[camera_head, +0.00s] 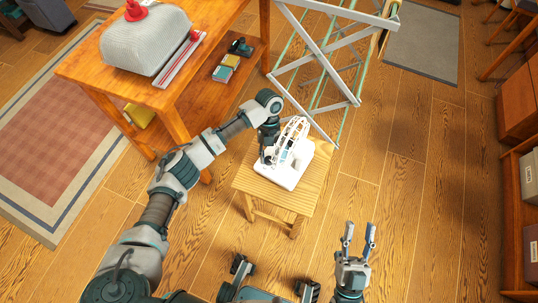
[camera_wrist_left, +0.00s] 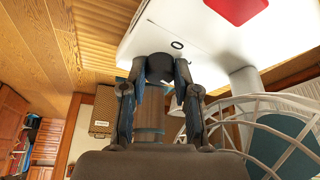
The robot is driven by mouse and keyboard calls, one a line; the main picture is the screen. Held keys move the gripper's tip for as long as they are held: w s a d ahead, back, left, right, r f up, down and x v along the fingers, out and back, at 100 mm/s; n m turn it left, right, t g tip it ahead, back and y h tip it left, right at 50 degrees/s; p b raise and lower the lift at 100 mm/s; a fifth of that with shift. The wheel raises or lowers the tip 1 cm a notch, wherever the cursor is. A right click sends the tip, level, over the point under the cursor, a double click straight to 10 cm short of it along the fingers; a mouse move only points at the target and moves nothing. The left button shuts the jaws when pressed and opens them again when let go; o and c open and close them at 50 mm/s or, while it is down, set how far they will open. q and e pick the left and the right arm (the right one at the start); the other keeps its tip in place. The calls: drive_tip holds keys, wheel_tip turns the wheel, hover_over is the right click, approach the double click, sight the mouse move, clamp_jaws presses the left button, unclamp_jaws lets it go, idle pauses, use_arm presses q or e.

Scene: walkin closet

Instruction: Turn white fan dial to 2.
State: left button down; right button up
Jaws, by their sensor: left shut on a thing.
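The white fan (camera_head: 293,172) stands on a small wooden stool (camera_head: 253,186). In the left wrist view its white base (camera_wrist_left: 205,42) fills the top, with a red patch (camera_wrist_left: 238,8) and a small black ring mark. A black round dial (camera_wrist_left: 160,66) sits on the base, between the fingertips of my left gripper (camera_wrist_left: 162,78), which is closed around it. In the head view my left gripper (camera_head: 267,156) is at the fan's left side and hides the dial. The number the dial points at cannot be read. My right gripper (camera_head: 358,240) is open and empty, apart from the stool.
A folding drying rack (camera_head: 325,65) stands behind the stool. Shelving (camera_head: 515,220) lines the right edge. The floor right of the stool is clear.

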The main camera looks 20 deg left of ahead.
use_arm(q)
drive_tip(key=c, duration=0.9)
unclamp_jaws()
drive_tip(key=shift+o, duration=0.2)
